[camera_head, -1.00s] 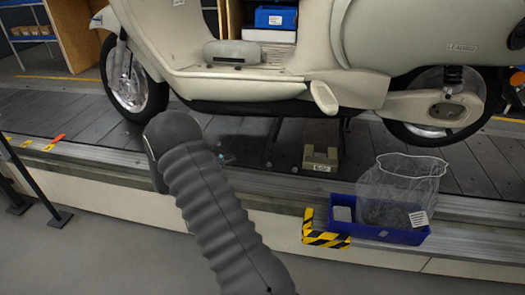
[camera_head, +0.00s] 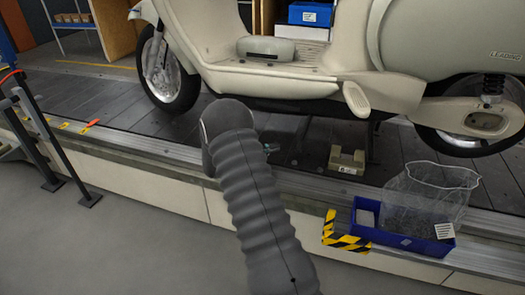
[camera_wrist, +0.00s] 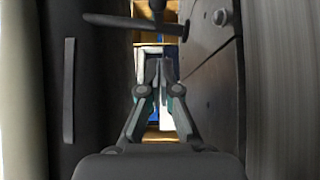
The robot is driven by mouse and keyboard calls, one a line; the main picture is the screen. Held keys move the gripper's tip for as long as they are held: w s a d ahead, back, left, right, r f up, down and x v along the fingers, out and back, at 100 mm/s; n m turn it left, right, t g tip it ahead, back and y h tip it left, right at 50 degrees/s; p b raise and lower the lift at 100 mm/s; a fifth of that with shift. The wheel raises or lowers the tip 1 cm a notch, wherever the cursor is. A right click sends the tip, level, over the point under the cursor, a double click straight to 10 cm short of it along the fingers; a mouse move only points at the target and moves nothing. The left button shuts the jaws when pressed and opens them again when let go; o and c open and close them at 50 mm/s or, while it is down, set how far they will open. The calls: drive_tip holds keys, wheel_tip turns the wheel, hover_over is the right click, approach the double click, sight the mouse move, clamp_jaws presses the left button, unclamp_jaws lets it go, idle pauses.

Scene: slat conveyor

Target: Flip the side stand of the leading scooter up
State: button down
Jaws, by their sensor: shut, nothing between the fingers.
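The cream scooter (camera_head: 215,50) marked LEADING stands side-on on the slat conveyor, front wheel to the left. Thin dark legs (camera_head: 300,132) show in shadow under its floorboard; I cannot tell surely which is the side stand. My gripper (camera_wrist: 160,64) is shut and empty in the wrist view. Beyond its tips, a dark rod (camera_wrist: 118,21) reaches across from the scooter's dark underside toward the slats, apart from the fingers in the picture. In the head view my grey arm hides most of the gripper, which is low beside the scooter.
A beige block (camera_head: 347,160) sits on the slats below the footrest. A blue tray (camera_head: 405,237) with a wire-mesh basket (camera_head: 428,195) and yellow-black corner tape (camera_head: 345,240) lie on the near ledge. A dark barrier (camera_head: 62,150) stands at left. Grey floor in front is clear.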

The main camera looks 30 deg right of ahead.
sight(299, 143)
drive_tip(key=d, duration=0.1)
drive_tip(key=s+d, duration=0.1)
drive_tip(key=d, duration=0.1)
drive_tip(key=s+d, duration=0.1)
drive_tip(key=shift+s+d+r+p, duration=0.15)
drive_tip(key=shift+p, duration=0.2)
drive_tip(key=shift+s+d, duration=0.4)
drive_tip(key=shift+s, duration=0.05)
